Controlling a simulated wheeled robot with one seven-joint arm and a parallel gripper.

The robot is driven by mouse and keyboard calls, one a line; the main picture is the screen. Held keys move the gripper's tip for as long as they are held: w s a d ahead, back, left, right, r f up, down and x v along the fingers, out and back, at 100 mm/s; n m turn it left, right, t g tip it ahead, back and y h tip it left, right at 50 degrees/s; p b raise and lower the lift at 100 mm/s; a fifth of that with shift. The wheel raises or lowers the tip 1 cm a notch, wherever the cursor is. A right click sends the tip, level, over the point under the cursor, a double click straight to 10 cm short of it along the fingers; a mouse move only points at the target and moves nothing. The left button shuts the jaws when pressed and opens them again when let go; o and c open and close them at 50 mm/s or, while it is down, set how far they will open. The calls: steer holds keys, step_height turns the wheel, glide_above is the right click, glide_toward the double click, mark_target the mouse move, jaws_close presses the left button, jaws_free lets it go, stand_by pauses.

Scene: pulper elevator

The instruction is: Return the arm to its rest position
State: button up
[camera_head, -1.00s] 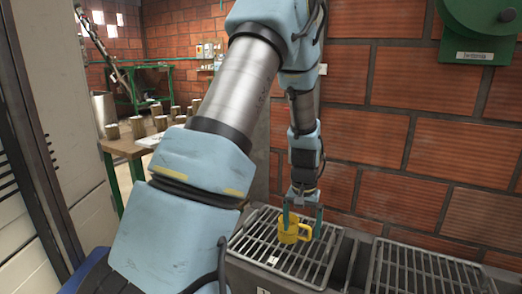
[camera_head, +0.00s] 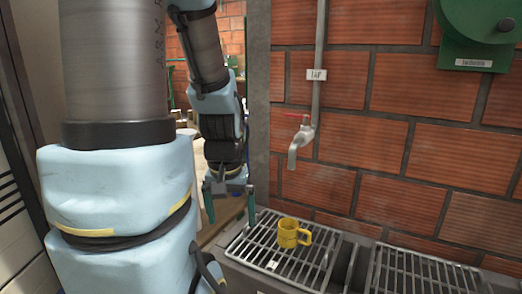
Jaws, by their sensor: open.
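My gripper (camera_head: 230,205) hangs fingers down to the left of the yellow mug, over the left end of the metal grate. It is open, with nothing between its two fingers. My arm is bent and fills the left part of the view. The yellow mug (camera_head: 288,233) stands upright on the left grate (camera_head: 262,246), its handle toward the right. The gripper and the mug are apart.
A tap (camera_head: 300,140) with a red handle sticks out from the brick wall (camera_head: 400,150) above the grate. A second grate (camera_head: 420,272) lies at right. A green machine (camera_head: 485,30) is at upper right. A wooden table shows partly behind my arm.

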step_height(320, 180, up, 11)
steer(key=p, duration=0.9)
steer(key=shift+p, duration=0.35)
